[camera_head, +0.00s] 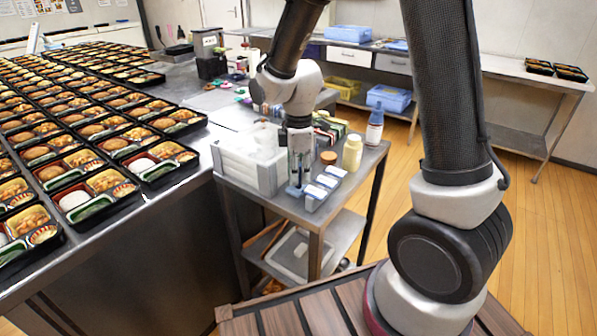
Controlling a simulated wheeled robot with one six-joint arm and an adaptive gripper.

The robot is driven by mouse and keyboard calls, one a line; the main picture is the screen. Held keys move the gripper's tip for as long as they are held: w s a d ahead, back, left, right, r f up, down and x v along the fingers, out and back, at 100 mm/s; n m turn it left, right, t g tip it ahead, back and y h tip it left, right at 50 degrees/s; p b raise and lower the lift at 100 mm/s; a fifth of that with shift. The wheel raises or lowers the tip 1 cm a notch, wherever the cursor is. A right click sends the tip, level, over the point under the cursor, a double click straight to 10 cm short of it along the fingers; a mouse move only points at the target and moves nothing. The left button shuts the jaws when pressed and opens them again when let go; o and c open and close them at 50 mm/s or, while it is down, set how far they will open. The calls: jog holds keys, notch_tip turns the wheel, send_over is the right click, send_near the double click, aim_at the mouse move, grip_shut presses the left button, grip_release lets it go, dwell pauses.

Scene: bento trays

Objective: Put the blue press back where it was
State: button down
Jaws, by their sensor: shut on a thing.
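My gripper (297,178) points straight down over the small metal cart, between a white crate and a row of white-topped pieces. It is shut on a small blue thing, which I take for the blue press (293,191), low at its fingertips. The fingers hide most of the press. I cannot tell whether it touches the cart top. Just right of it stands a row of white-topped blue-grey pieces (318,194).
The white crate (237,172) stands close on the left of my gripper. A cream bottle (352,152), a brown-topped jar (329,158) and a blue bottle (375,125) stand behind right. Many bento trays (160,172) cover the counter at left. The cart's front right corner (345,190) is bare.

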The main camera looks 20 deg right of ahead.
jog(key=shift+f, duration=0.15)
jog(key=c, duration=1.5)
grip_release()
jog(key=shift+c, duration=0.2)
notch_tip(320, 180, up, 12)
jog(key=r, duration=0.1)
jog(key=s+d+r+m+t, duration=0.2)
jog(key=s+d+r+m, duration=0.2)
jog(key=s+d+m, duration=0.3)
jog(key=s+d+r+m+t, duration=0.2)
jog(key=s+d+r+m, duration=0.2)
jog(key=s+d+m, duration=0.4)
jog(key=s+m, duration=0.1)
jog(key=s, duration=0.3)
